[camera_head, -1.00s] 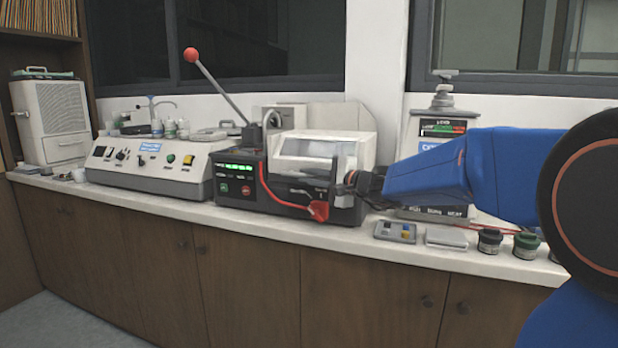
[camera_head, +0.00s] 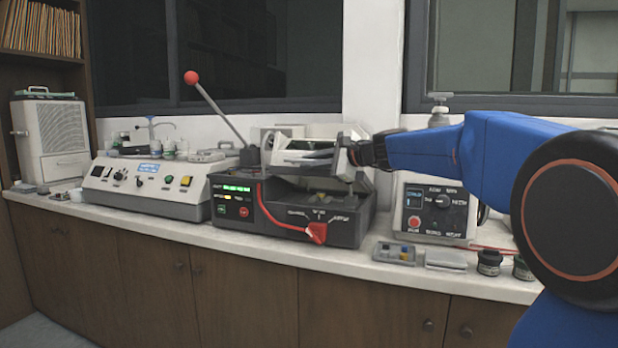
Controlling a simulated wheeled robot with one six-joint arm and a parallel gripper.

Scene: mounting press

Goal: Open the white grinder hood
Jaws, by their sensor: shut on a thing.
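The white grinder hood (camera_head: 312,157) is tilted up above the black grinder (camera_head: 298,224) on the counter. Its front edge is raised and a gap shows between it and the machine body. My gripper (camera_head: 368,154) is at the right end of the hood, shut on the hood's edge there. The fingertips are small and dark, so the exact contact is hard to see. A red lever (camera_head: 316,232) sits on the grinder's front.
A tall lever with a red ball (camera_head: 191,77) rises left of the hood. A white console (camera_head: 150,185) is to the left. Small trays (camera_head: 394,253) and jars (camera_head: 489,262) lie at the counter's front right.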

